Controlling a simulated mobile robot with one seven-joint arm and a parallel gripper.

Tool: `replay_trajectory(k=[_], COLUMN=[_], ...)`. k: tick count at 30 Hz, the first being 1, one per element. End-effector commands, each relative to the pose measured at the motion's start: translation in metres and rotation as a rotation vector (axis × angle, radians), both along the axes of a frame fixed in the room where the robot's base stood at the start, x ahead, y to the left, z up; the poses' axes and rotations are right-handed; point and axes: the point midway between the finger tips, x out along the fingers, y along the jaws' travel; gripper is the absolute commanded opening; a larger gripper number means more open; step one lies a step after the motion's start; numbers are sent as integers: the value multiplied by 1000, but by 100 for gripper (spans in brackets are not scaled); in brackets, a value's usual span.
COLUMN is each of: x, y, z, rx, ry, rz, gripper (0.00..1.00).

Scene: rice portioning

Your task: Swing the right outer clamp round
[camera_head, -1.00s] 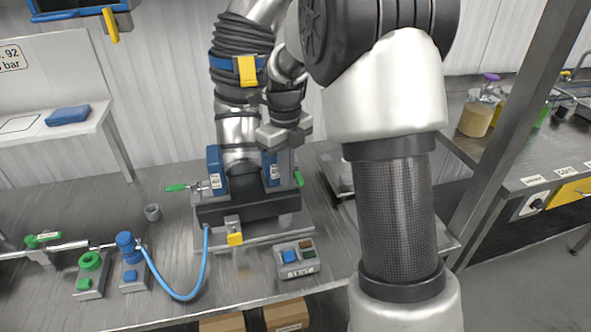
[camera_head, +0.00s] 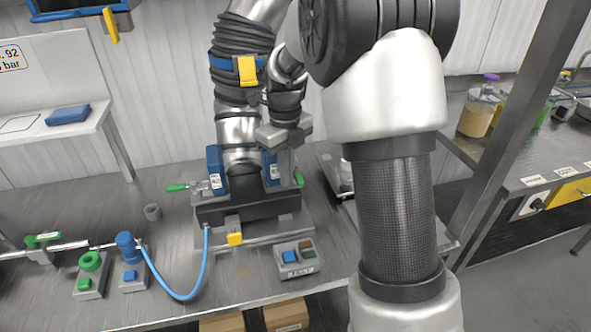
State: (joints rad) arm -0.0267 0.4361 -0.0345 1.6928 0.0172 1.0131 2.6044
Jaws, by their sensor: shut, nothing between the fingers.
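The right outer clamp is a blue block (camera_head: 271,170) with a green handle tip (camera_head: 299,179) on its right side. It stands on the right of a dark fixture (camera_head: 245,207) on the metal bench. My gripper (camera_head: 284,168) points down at this clamp, with its grey fingers in front of or against the block's right part. Its fingers are shut and hold nothing. I cannot tell whether they touch the handle. The left clamp is a matching blue block (camera_head: 215,168), with its green handle (camera_head: 177,187) pointing out to the left.
A blue hose (camera_head: 183,296) loops to a blue-topped fitting (camera_head: 127,246) on the left. A button box (camera_head: 296,258) stands front right. My arm hides the bench's right part.

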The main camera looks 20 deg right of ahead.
Motion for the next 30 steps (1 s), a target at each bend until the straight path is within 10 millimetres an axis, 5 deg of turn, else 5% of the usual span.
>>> replay_trajectory(k=[30], x=[1], y=[-38], z=[1], rx=[-1], ry=[0], rz=[-3], gripper=[0])
